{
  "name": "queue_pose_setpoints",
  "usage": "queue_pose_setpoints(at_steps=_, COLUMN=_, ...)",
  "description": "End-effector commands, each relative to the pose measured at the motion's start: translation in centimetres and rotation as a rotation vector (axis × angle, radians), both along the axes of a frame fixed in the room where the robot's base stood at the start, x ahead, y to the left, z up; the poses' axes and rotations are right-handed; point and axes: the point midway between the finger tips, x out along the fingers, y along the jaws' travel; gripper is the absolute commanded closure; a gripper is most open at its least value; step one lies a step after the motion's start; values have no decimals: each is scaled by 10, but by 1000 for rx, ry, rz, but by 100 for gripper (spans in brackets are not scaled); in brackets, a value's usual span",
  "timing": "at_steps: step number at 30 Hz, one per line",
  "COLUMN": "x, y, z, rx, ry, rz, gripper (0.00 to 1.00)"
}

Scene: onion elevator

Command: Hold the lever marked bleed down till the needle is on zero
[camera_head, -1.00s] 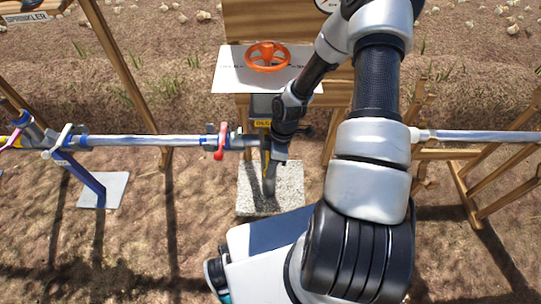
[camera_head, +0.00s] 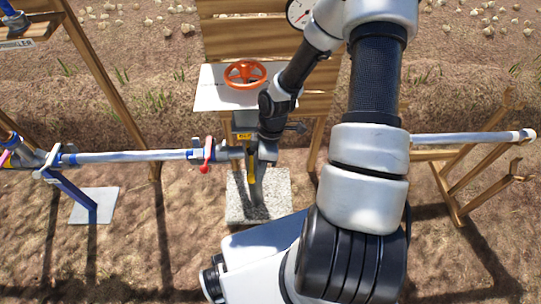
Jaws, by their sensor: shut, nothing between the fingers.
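A small yellow label (camera_head: 243,137), only partly readable, sits on the dark fitting below the orange handwheel; it looks like the bleed marking. My gripper (camera_head: 256,180) is shut, pointing down just below the label and above the pale stone slab. A narrow yellow strip (camera_head: 251,168) shows beside its fingers; I cannot tell whether it is the lever or whether they touch. My wrist hides part of the fitting. A white round gauge (camera_head: 297,13) with a red needle is cut by the top edge and partly covered by my arm; its reading is not clear.
An orange handwheel (camera_head: 245,73) stands on a white plate. A grey pipe (camera_head: 130,156) runs left, with a red-handled valve (camera_head: 207,153) close to my gripper. Wooden posts (camera_head: 93,75) stand left, a wooden stand right. Bare soil (camera_head: 130,245) lies in front.

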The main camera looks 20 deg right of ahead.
Motion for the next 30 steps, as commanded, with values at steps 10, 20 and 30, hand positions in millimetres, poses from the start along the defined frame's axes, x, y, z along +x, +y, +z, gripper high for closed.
queue_pose_setpoints(at_steps=10, x=-29, y=-9, z=85, rx=-1, ry=0, rz=-1, gripper=100)
queue_pose_setpoints(at_steps=20, x=-43, y=-12, z=119, rx=1, ry=2, rz=0, gripper=100)
queue_pose_setpoints(at_steps=30, x=-44, y=-12, z=120, rx=1, ry=3, rz=2, gripper=100)
